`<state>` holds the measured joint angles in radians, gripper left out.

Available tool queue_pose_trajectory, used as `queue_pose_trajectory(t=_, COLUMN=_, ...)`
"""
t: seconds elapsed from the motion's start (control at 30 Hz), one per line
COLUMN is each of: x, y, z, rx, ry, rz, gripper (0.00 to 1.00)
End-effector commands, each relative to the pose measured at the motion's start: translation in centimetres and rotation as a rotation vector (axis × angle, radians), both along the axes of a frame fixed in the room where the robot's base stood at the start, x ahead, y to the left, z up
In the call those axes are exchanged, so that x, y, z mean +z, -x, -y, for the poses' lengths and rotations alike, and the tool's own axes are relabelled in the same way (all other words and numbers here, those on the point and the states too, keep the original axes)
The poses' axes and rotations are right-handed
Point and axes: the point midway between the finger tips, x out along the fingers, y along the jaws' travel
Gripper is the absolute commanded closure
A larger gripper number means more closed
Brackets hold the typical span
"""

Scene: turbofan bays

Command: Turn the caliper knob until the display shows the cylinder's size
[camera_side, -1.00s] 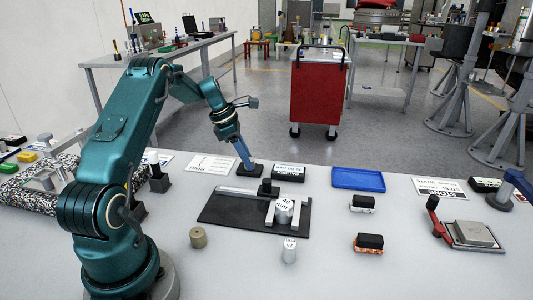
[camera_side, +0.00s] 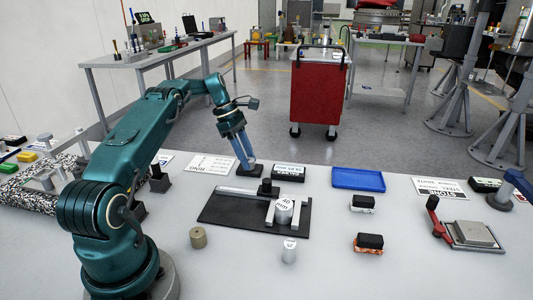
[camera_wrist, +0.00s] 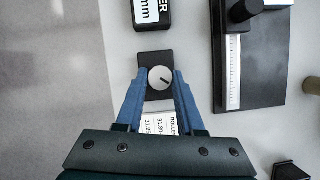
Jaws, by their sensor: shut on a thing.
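My gripper (camera_wrist: 160,78) has its two blue fingers on either side of the round pale knob (camera_wrist: 161,77), shut on it. The knob has a dark pointer mark and sits on a black block (camera_wrist: 155,58). In the side view, my gripper (camera_side: 249,168) reaches down to this block behind the caliper. The caliper (camera_side: 237,190) has a silver rail and pale jaws on a black plate. A silver cylinder (camera_side: 284,209) with "40 mm" on top stands between the jaws; contact is unclear. The black display box (camera_side: 289,173) has a white face; in the wrist view (camera_wrist: 151,14) it is cut off, showing "mm".
A printed white card (camera_wrist: 158,123) lies beside the knob block, partly behind my gripper. A tan cylinder (camera_side: 198,237) and a small silver cylinder (camera_side: 289,250) stand in front of the plate. A blue tray (camera_side: 359,179) lies to the right.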

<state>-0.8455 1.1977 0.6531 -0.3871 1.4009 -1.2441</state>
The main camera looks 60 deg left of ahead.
Motion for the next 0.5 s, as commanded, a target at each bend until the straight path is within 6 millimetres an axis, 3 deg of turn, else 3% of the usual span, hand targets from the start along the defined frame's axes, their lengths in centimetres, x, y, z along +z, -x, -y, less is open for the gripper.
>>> queue_pose_trajectory(t=0.4, x=-0.05, y=0.07, z=0.05, rx=-0.006, ry=0.001, rz=-0.004, gripper=1.00)
queue_pose_trajectory(t=0.43, x=-0.05, y=0.07, z=0.05, rx=-0.006, ry=0.001, rz=-0.004, gripper=0.59)
queue_pose_trajectory(t=0.5, x=-0.05, y=0.06, z=0.04, rx=-0.006, ry=0.001, rz=-0.003, gripper=0.33)
